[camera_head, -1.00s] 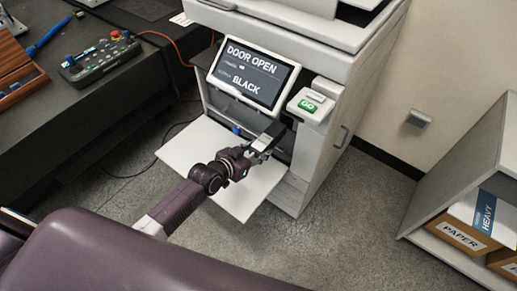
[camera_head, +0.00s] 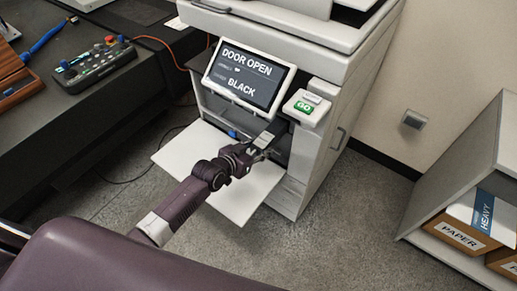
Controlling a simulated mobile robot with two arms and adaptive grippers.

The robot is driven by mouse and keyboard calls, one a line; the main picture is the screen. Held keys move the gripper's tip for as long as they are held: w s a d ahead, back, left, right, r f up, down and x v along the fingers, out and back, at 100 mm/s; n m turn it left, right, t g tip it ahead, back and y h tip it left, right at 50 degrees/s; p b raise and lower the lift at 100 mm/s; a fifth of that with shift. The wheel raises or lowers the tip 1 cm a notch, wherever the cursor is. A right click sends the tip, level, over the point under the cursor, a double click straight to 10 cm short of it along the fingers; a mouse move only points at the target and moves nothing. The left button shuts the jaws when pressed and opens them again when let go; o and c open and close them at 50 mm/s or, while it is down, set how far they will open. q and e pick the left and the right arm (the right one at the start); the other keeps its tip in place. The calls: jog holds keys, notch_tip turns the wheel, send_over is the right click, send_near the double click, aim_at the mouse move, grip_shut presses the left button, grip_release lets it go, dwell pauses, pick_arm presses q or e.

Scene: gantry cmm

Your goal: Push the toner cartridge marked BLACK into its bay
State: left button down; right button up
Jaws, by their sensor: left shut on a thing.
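The printer (camera_head: 322,150) stands ahead with its white front door (camera_head: 182,148) folded down flat. Its screen (camera_head: 249,76) reads DOOR OPEN and BLACK. My left gripper (camera_head: 262,146) is at the open front, below the screen and above the door. It is shut on a dark cartridge with a pale grey top (camera_head: 266,139), which points into the opening. Its marking cannot be read, and the bay behind it is hidden by the screen and the gripper. A small blue part (camera_head: 234,134) shows left of the gripper inside the opening. My right gripper is not in view.
A green GO button (camera_head: 305,108) sits on a panel right of the screen. A dark bench (camera_head: 90,120) with a control box (camera_head: 94,62) stands at the left. A shelf with a PAPER box (camera_head: 459,236) stands at the right. The floor between is clear.

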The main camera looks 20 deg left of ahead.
aim_at(272, 133)
pick_arm(q)
jog(key=shift+w+d+r, duration=0.15)
jog(key=shift+w+d, duration=0.05)
jog(key=shift+w, duration=0.5)
jog(key=shift+w+d+b, duration=0.1)
jog(key=shift+w+b, duration=0.1)
jog(key=shift+b, duration=0.1)
jog(key=shift+w+d, duration=0.1)
jog(key=shift+w, duration=0.25)
jog(key=shift+w+d+b, duration=0.35)
jog(key=shift+w+b, duration=0.15)
jog(key=shift+w, duration=0.3)
jog(key=shift+w+d, duration=0.1)
jog(key=shift+w, duration=0.2)
jog(key=shift+w+d+b, duration=0.1)
jog(key=shift+w+b, duration=0.25)
jog(key=shift+w+d, duration=0.15)
jog(key=shift+w, duration=0.2)
jog(key=shift+w+d+b, duration=0.1)
jog(key=shift+w+b, duration=0.25)
